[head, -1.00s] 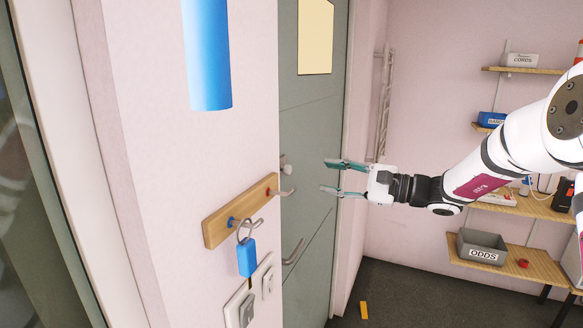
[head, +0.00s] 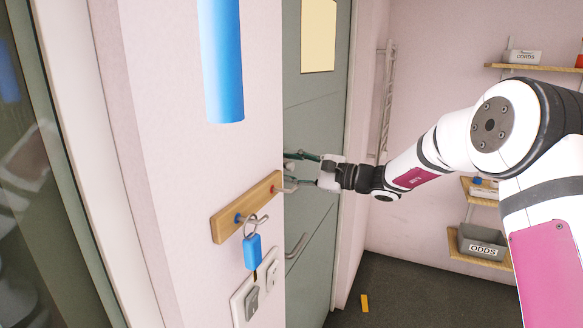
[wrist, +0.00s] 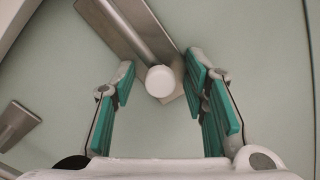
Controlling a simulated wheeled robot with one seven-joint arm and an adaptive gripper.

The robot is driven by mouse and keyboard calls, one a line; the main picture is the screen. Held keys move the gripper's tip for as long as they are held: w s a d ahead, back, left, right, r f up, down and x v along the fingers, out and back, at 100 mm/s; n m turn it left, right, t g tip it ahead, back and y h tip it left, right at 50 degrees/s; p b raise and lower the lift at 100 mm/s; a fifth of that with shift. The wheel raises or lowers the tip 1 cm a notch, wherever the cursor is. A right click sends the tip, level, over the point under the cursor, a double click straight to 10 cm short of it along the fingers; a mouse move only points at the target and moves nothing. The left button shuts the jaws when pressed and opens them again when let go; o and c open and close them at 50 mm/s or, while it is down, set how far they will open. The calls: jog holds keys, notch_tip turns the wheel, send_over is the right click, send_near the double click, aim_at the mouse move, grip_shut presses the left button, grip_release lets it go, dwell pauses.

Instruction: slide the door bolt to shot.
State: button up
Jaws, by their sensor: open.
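The door bolt (wrist: 138,32) is a grey metal bar on a plate, with a round white knob (wrist: 160,81) at its end, in the wrist view. It is mounted on the grey-green door (head: 308,115). My gripper (head: 288,167) is open, with its teal fingers at the door. In the wrist view the knob appears between the two fingertips, with gaps on both sides. I cannot tell how deep it lies between them. In the head view the wall corner and the fingers hide most of the bolt.
A wooden hook rail (head: 232,216) with a blue key tag (head: 252,252) juts from the near wall, left of my gripper. A door handle (head: 298,246) sits below. The floor is mostly clear.

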grip_shut()
